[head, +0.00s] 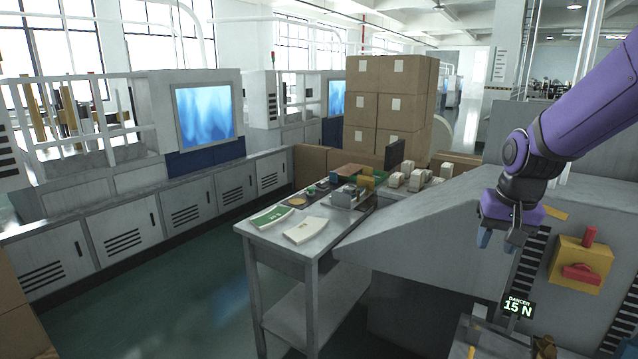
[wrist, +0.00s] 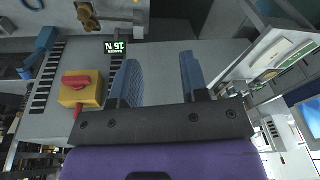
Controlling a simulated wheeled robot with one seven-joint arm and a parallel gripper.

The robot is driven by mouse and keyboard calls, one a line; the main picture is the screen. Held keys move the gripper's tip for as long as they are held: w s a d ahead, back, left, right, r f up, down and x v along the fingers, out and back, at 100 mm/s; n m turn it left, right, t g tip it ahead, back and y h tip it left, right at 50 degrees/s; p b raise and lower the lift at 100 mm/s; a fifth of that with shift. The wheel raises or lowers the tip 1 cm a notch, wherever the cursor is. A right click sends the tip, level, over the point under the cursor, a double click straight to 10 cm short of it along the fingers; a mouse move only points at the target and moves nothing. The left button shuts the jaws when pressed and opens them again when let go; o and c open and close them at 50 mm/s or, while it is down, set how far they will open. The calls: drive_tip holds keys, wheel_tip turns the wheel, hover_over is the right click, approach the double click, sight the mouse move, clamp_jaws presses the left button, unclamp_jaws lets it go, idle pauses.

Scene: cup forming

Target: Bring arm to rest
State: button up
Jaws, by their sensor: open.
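My purple arm reaches in from the right in the head view. My gripper (head: 500,240) hangs pointing down beside the grey machine housing (head: 440,215), above its right part. In the wrist view my gripper (wrist: 158,80) shows two blue fingers spread apart with nothing between them.
A yellow box with a red switch (head: 580,265) sits right of my gripper. A small "DANCER 15 N" display (head: 517,306) is below it. A grey table (head: 310,240) with booklets and small items stands left of the machine. Stacked cartons (head: 390,100) stand behind. Green floor is clear at left.

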drive_tip(key=s+a+r+n+t, duration=0.1)
drive_tip(key=s+r, duration=0.4)
drive_tip(key=s, duration=0.6)
drive_tip(key=s+a+r+n+t, duration=0.2)
drive_tip(key=s+r, duration=0.4)
drive_tip(key=s, duration=0.5)
drive_tip(key=shift+n, duration=0.3)
drive_tip(key=shift+w, duration=0.1)
